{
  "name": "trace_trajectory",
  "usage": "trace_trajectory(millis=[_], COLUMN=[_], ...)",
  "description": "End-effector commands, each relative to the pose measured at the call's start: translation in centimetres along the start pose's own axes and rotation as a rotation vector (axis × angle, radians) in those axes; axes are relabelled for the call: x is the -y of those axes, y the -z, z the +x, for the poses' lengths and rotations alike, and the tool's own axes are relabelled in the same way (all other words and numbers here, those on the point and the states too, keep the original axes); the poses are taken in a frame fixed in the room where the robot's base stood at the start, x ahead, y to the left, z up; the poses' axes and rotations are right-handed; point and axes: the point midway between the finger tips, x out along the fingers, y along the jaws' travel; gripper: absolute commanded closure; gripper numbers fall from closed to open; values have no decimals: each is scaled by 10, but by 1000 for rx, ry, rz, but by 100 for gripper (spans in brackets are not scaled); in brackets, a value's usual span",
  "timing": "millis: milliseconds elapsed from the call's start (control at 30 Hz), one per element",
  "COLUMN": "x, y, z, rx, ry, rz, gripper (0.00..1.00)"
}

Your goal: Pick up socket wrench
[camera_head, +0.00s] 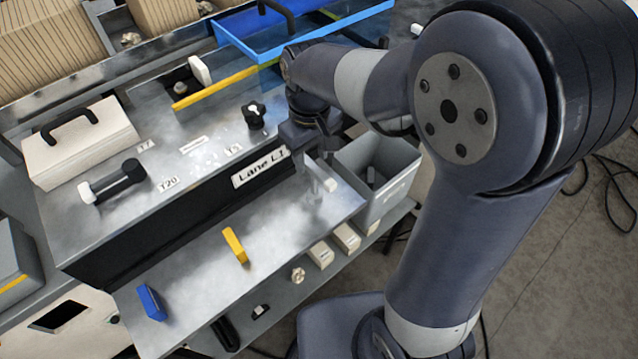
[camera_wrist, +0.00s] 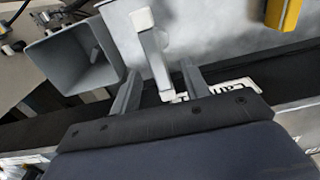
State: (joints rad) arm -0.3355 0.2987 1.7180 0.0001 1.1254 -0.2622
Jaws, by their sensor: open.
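My gripper (camera_wrist: 159,68) is open, with one finger on each side of the piece in the wrist view. I cannot tell whether either finger touches it. In the head view my gripper (camera_head: 316,178) is low over the ledge, in front of the "Lane L1" label.
A yellow block (camera_head: 235,245) and a blue block (camera_head: 151,302) are on the ledge (camera_head: 190,300) to the left. A grey bin (camera_head: 395,180) is close on the right. The raised bench top behind holds a black knob (camera_head: 254,116) and a black-and-white tool (camera_head: 112,182).

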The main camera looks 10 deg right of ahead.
Motion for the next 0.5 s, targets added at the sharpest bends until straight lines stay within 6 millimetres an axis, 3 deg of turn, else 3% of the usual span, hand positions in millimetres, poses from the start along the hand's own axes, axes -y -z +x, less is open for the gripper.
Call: trace_trajectory(millis=[100, 367, 500], x=[0, -1, -3], y=[-1, -2, -5], z=[20, 40, 60], rx=[5, 3, 7], ry=[1, 1, 2], rz=[1, 2, 2], gripper=[56, 56, 56])
